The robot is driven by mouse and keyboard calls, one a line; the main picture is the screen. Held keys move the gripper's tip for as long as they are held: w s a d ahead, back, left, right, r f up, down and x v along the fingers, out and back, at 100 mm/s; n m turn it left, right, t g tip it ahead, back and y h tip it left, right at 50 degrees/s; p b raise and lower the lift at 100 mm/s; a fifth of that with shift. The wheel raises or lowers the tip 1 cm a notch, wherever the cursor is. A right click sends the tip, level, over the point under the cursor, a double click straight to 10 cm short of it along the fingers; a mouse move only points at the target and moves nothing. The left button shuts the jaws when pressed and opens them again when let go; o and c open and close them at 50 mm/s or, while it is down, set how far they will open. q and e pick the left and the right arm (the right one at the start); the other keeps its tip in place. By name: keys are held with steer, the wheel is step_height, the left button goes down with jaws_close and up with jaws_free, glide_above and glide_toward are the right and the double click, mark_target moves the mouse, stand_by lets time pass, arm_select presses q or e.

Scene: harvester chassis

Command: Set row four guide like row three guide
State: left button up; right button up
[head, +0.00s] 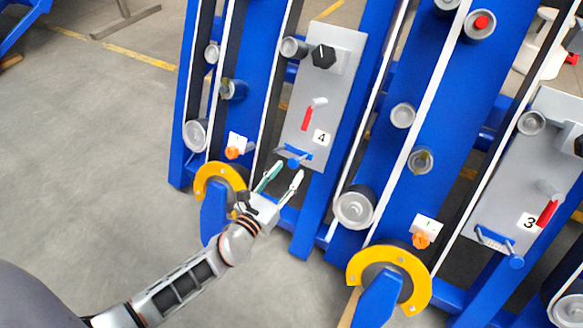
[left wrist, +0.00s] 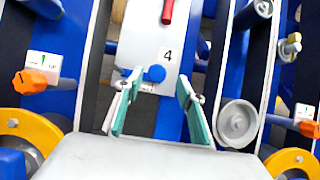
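The row four panel (head: 297,126), marked 4, carries a blue guide knob (head: 293,161) at its lower edge; the knob also shows in the left wrist view (left wrist: 155,73). The row three panel (head: 492,212), marked 3, at the right has a slot with a blue part (head: 514,262) near its lower right end. The exact setting of either guide is too small to tell. My left gripper (head: 288,170) is open and empty just below the row four knob. In the left wrist view the fingers (left wrist: 160,84) stand either side of the knob, apart from it.
Panel 4 also has a black knob (head: 324,56) and red lever (head: 307,118). Orange knobs (head: 233,153) (head: 420,240) and yellow-rimmed wheels (head: 404,262) flank the rows. Blue frame beams (head: 430,172) and rollers (head: 354,207) stand close by. Open grey floor (head: 90,150) lies at left.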

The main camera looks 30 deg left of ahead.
arm_select(q)
steer(key=s, duration=0.8)
steer(key=shift+s, duration=0.35)
